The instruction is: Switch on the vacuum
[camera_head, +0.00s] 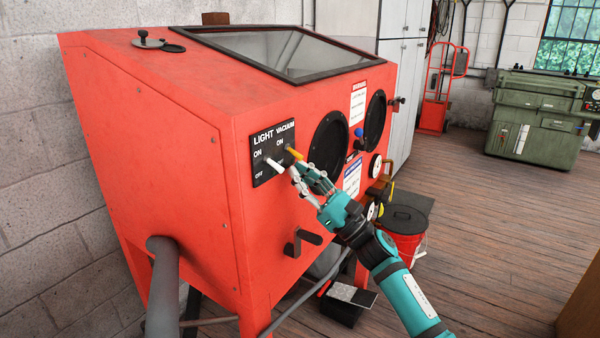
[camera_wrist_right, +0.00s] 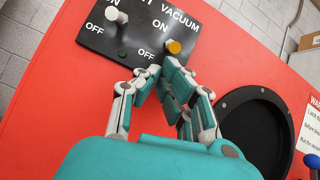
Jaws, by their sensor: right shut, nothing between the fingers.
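The black switch panel (camera_head: 258,138) is on the front of the red blast cabinet, with LIGHT and VACUUM labels. The yellow-tipped vacuum switch (camera_head: 295,153) is at its right side, and it also shows in the wrist view (camera_wrist_right: 173,46). The white light switch (camera_head: 275,165) is to its left and also shows in the wrist view (camera_wrist_right: 117,16). My right gripper (camera_head: 298,171) is shut and empty, its fingertips just below the yellow tip; I cannot tell whether they touch it. The wrist view shows the fingers (camera_wrist_right: 168,68) close together there. My left gripper is out of view.
The red cabinet (camera_head: 170,150) has two round black glove ports (camera_head: 328,143) right of the panel. A black handle (camera_head: 302,242) sticks out below the panel. A red bucket (camera_head: 405,232) stands at the right. The wooden floor beyond is open.

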